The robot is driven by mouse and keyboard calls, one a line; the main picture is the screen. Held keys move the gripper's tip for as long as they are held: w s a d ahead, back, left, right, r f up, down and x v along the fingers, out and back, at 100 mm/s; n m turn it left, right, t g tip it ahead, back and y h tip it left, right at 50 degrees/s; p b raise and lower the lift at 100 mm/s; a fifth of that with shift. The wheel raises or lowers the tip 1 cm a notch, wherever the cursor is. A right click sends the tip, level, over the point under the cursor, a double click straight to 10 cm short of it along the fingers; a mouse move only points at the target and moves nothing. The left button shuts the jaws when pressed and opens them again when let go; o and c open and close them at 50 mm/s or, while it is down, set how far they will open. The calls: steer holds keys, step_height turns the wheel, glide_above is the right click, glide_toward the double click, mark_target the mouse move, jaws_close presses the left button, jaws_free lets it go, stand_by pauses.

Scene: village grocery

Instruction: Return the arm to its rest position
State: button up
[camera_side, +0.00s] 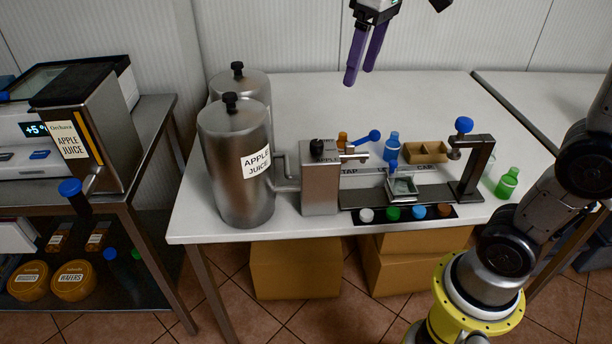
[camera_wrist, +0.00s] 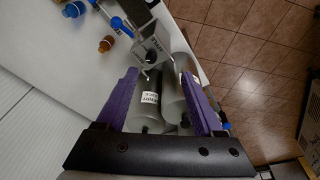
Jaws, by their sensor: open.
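My gripper (camera_side: 366,54) hangs high over the back of the white table (camera_side: 300,100) in the side view, its purple fingers pointing down. The fingers are apart and hold nothing. In the wrist view, my gripper (camera_wrist: 168,82) shows both purple fingers spread, with the steel tanks visible between them, lower down. My arm's lower joints stand at the right on a yellow base.
Two steel tanks (camera_side: 236,180) stand at the table's left, the front one labelled "APPLE JUICE". A filling station (camera_side: 320,185) with a lever, a clamp post (camera_side: 474,170) and bottles occupies the front. A juice dispenser (camera_side: 110,130) stands left. The table's back is clear.

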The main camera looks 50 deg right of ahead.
steer(key=s+a+f+m+t, duration=0.1)
steer(key=s+f+t, duration=0.2)
steer(key=s+f, duration=0.9)
steer(key=s, duration=0.3)
steer(key=shift+s, duration=0.15)
